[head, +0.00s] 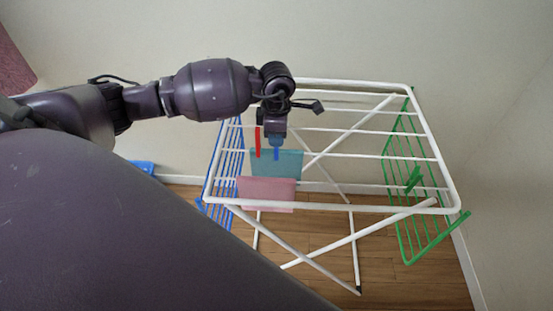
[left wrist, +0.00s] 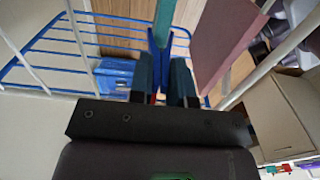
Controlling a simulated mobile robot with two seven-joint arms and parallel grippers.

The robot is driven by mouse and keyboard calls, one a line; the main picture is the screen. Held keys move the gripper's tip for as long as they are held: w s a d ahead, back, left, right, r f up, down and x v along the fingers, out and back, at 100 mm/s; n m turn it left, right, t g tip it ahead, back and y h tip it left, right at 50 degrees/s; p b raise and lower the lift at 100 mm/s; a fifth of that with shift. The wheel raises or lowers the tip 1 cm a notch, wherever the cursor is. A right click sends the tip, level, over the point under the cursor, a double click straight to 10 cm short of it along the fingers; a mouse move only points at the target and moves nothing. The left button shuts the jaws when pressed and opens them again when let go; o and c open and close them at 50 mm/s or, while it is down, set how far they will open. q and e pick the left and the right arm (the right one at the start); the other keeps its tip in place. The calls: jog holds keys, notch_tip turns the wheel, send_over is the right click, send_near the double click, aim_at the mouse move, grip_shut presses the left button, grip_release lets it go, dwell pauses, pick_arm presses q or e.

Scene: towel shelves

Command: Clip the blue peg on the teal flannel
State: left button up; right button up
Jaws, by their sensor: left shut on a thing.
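The teal flannel (head: 290,164) hangs over a rail of the white drying rack in the head view. My left gripper (head: 276,146) points down over it, shut on the blue peg (head: 277,154). The peg shows in front of the flannel's upper middle. In the left wrist view the blue peg (left wrist: 157,58) stands between the two dark fingers of my left gripper (left wrist: 161,80). My right gripper is not in view.
A red peg (head: 258,142) is just left of my left gripper. A pink flannel (head: 266,194) hangs on a nearer rail; it also shows in the left wrist view (left wrist: 222,40). The white rack (head: 330,206) has a blue left wing and a green right wing (head: 414,220).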

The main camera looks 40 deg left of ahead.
pick_arm(q)
jog(key=o, duration=0.8)
jog(key=shift+o, duration=0.2)
jog(key=o, duration=0.3)
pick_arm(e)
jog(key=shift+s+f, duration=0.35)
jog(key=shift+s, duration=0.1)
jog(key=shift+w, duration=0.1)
